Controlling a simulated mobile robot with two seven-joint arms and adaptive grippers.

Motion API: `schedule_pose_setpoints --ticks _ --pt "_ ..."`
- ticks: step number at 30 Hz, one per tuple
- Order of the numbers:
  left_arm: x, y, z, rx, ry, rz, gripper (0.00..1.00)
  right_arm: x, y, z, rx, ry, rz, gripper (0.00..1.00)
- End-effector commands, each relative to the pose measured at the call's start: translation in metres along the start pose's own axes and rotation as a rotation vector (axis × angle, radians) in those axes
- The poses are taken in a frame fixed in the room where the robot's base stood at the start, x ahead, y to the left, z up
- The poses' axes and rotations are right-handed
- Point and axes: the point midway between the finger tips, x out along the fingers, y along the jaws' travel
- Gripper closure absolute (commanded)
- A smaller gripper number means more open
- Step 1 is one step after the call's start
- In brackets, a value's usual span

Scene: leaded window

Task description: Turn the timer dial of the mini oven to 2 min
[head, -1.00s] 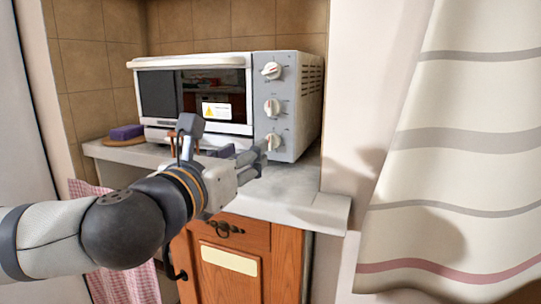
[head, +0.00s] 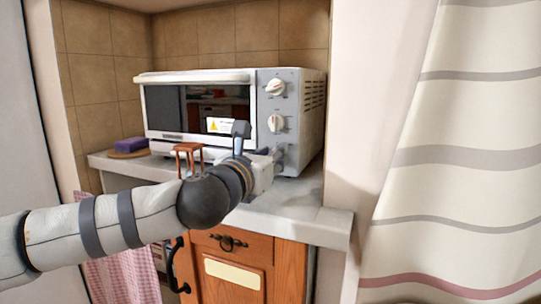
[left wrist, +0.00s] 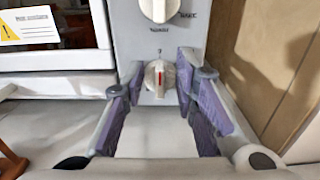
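The mini oven (head: 292,90) is white with a grey control panel on its right, carrying three white dials in a column. The top dial (head: 275,87) and middle dial (head: 276,123) show clearly in the head view. The bottom dial (left wrist: 158,77) is covered by my left gripper there but shows in the left wrist view, with its ridge about upright and a red mark near its top. My left gripper (left wrist: 160,82) is open, its purple-padded fingers on either side of the bottom dial, with gaps visible. I cannot tell which dial is the timer. My right gripper is out of view.
The oven stands on a grey counter (head: 310,222) above an orange wooden cabinet (head: 255,247). A purple sponge (head: 131,144) lies at the left and a small brown stool-like object (head: 188,148) is before the oven. A striped curtain (head: 460,130) hangs at the right.

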Motion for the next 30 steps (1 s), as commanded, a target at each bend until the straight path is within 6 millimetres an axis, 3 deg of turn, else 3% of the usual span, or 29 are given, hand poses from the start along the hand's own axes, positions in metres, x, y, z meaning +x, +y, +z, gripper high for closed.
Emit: schedule_pose_setpoints --ticks 14,30 --pt "0.000 -0.001 0.002 0.113 -0.002 0.001 1.00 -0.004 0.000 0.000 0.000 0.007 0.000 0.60" --pt "0.000 -0.005 0.001 0.592 -0.002 0.002 1.00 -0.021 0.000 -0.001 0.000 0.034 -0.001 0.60"
